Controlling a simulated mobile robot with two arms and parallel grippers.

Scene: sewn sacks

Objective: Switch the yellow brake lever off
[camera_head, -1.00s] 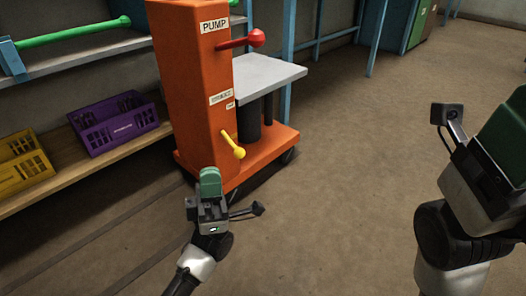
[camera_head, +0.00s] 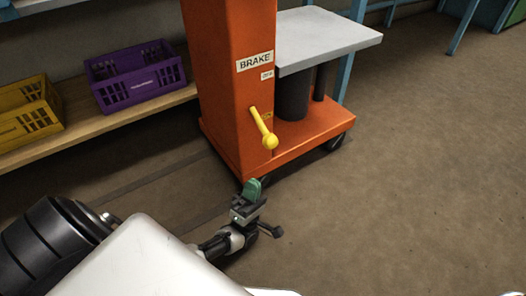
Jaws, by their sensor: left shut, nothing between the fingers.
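The yellow brake lever (camera_head: 263,128) is on the front face of the orange lift cart (camera_head: 216,75). It slants down to the right and ends in a round knob. A BRAKE label (camera_head: 255,61) sits above it, with smaller labels near the lever that are hard to read. My left gripper (camera_head: 252,188) has green fingers, is shut and empty, and is below the lever, apart from it. My right gripper is out of view.
A purple crate (camera_head: 136,76) and a yellow crate (camera_head: 27,115) stand on a wooden shelf (camera_head: 98,122) at the left. The cart's grey platform (camera_head: 330,38) is behind the lever. Open floor (camera_head: 410,170) lies to the right.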

